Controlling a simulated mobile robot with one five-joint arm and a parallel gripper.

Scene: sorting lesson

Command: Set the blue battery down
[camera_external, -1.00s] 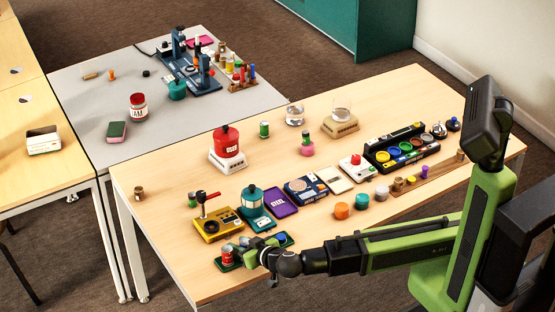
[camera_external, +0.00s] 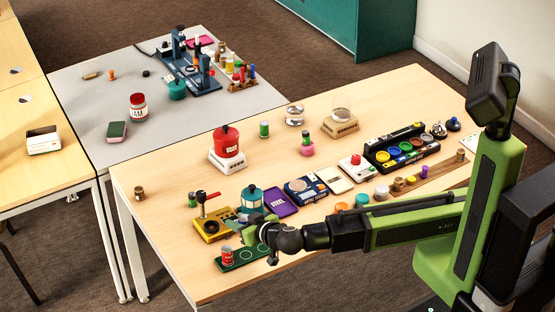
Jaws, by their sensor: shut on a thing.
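My gripper (camera_external: 250,232) is shut and held above the dark green tray (camera_external: 246,257), near the yellow device. The blue battery cannot be made out; the jaws and wrist hide what they hold. The tray lies at the table's front edge, with light ring marks on it. A red can-like battery (camera_external: 227,257) stands upright at its left end. The tray's right end is partly hidden behind my wrist.
A yellow device with a red lever (camera_external: 211,227) and a teal lantern (camera_external: 252,198) stand close behind my gripper. A purple sleeve (camera_external: 281,203) and a navy box (camera_external: 303,190) lie to the right. The table's left front is clear.

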